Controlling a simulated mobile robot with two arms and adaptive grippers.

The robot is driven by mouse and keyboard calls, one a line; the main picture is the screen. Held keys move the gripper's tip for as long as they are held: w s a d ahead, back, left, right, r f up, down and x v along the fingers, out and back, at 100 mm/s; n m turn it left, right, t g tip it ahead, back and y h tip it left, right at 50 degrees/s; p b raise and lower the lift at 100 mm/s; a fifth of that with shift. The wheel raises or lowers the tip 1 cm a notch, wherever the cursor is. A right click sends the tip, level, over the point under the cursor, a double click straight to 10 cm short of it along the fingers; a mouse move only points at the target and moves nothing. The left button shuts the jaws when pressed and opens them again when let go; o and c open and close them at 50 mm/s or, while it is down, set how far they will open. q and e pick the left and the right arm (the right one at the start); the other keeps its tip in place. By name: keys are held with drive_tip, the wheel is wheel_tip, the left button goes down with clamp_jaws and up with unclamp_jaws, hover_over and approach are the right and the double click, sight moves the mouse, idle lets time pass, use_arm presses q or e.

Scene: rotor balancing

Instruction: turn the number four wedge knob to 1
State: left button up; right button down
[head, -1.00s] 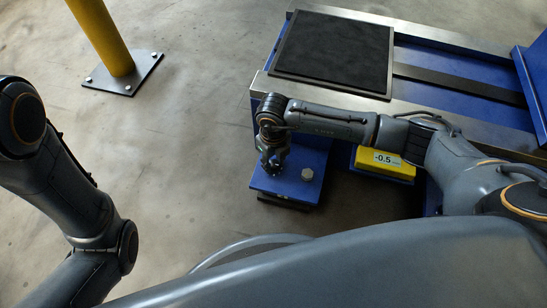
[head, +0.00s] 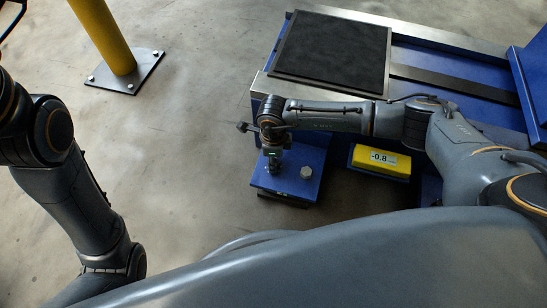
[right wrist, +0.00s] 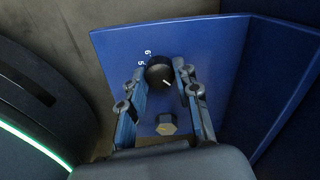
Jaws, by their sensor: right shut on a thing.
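The black round wedge knob (right wrist: 160,76) sits on a blue sloped plate (right wrist: 115,45) in the right wrist view. Its white pointer line aims to the lower right. The numbers 5 and 6 show on the plate left of it; other markings are hidden. My right gripper (right wrist: 162,70) has a finger on each side of the knob and is shut on it. In the head view the right gripper (head: 273,190) reaches down onto the blue wedge unit (head: 296,190), hiding the knob. My left gripper is outside the view.
A hex-headed bolt (right wrist: 166,125) stands beside the knob, between the fingers' bases. A yellow display (head: 381,160) reads -0.8. Behind are a blue machine bed with a black mat (head: 333,52) and a yellow post (head: 103,35). Floor left of the wedge unit is clear.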

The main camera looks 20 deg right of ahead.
drive_tip(key=shift+n, duration=0.5)
drive_tip(key=c, duration=1)
unclamp_jaws()
wheel_tip(320, 180, up, 12)
